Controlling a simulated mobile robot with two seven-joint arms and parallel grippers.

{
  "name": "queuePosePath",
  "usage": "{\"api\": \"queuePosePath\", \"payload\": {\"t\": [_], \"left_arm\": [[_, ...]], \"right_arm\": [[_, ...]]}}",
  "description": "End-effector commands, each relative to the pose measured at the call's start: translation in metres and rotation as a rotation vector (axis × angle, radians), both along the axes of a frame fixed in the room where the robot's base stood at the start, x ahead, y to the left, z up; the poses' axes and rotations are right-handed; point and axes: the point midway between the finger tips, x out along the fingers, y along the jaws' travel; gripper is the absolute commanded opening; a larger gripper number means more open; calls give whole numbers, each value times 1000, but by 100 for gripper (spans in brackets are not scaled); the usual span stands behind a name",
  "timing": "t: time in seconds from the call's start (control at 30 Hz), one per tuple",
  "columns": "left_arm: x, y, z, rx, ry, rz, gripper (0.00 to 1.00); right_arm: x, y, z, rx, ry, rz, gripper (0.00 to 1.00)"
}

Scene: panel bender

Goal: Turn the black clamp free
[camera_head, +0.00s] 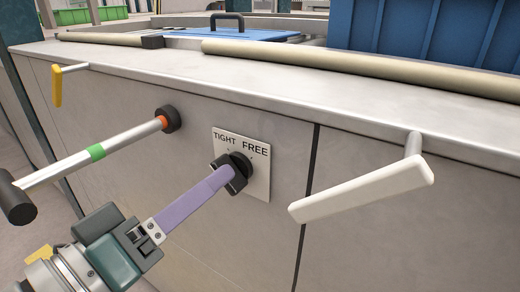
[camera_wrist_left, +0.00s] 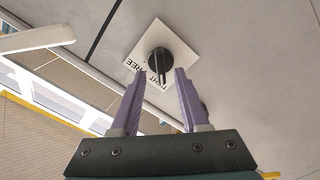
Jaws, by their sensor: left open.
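The black clamp (camera_head: 241,160) is a round knob on a white plate (camera_head: 260,182) marked TIGHT and FREE, on the front of the grey panel. It also shows in the left wrist view (camera_wrist_left: 159,58), with a raised grip bar that lies toward the lettering, nearer the TIGHT side. My left gripper (camera_head: 229,174) has purple fingers and reaches the clamp from the lower left. In the left wrist view its open fingers (camera_wrist_left: 160,75) stand on either side of the grip bar. I cannot tell whether they touch it. My right gripper is not in view.
Left of the plate, a silver bar (camera_head: 128,138) with a green band and black end sticks out. A yellow handle (camera_head: 57,87) hangs farther left. A white lever (camera_head: 362,189) juts out at right. Blue crates (camera_head: 440,35) and beige rods (camera_head: 350,64) lie above the ledge.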

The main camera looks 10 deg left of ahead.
Motion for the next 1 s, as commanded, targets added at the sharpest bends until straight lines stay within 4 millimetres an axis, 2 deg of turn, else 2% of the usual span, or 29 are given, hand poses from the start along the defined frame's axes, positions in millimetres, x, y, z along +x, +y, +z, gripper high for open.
{"api": "queuePosePath", "payload": {"t": [0.1,0.2,0.5,0.9,1.0], "left_arm": [[13,-5,-1,-1,-1,0,45],[19,-7,-1,0,1,0,45],[20,-8,0,1,3,0,44],[20,-7,0,0,1,0,0],[20,-7,0,0,1,0,0]], "right_arm": [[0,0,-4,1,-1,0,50],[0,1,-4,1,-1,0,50],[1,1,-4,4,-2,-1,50],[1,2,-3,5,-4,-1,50],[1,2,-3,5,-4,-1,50]]}}
